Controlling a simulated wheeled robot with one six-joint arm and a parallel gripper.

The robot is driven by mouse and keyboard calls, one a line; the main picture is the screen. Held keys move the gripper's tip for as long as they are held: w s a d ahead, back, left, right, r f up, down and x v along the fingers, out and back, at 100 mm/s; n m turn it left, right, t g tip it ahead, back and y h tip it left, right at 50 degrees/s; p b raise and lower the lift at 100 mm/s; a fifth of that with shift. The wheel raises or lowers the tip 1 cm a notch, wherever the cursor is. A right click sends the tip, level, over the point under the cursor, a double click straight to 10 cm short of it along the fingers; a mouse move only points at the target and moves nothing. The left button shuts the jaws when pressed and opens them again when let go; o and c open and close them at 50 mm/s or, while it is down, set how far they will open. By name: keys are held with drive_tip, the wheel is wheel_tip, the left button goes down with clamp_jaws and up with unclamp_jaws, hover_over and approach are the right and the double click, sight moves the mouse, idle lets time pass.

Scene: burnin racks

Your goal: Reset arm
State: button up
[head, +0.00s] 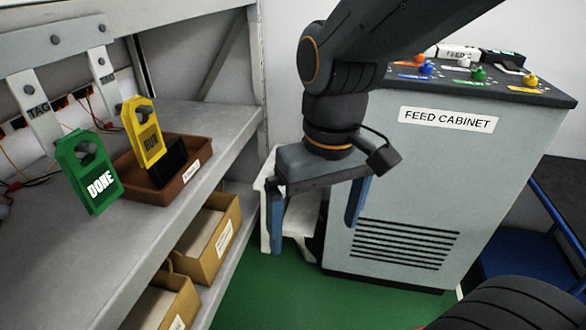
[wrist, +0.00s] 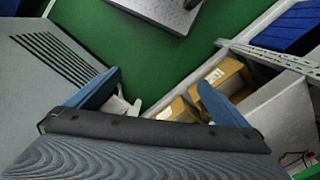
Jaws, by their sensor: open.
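My gripper (head: 316,222) hangs from my dark arm in the middle of the head view, in front of the feed cabinet and to the right of the shelf. Its two blue fingers are spread wide and point down, with nothing between them. In the wrist view my gripper (wrist: 160,95) also shows its blue fingers apart, with green floor and cardboard boxes beyond. It touches no object that I can see.
A grey feed cabinet (head: 395,200) with coloured knobs stands right. The shelf (head: 75,250) at left holds a green DONE tag (head: 88,172), a yellow RUN tag (head: 143,131) and a brown tray (head: 182,182). Cardboard boxes (head: 207,240) sit below. Green floor (head: 270,300) is clear.

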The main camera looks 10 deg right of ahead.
drive_tip(key=shift+r, duration=0.1)
idle(0.6)
drive_tip(key=d+r+m+p, duration=0.3)
drive_tip(key=d+r+p, duration=0.6)
drive_tip(key=p, duration=1)
drive_tip(key=shift+d+r+h, duration=0.25)
drive_tip(key=shift+r+h, duration=0.05)
drive_tip(key=shift+r, duration=0.45)
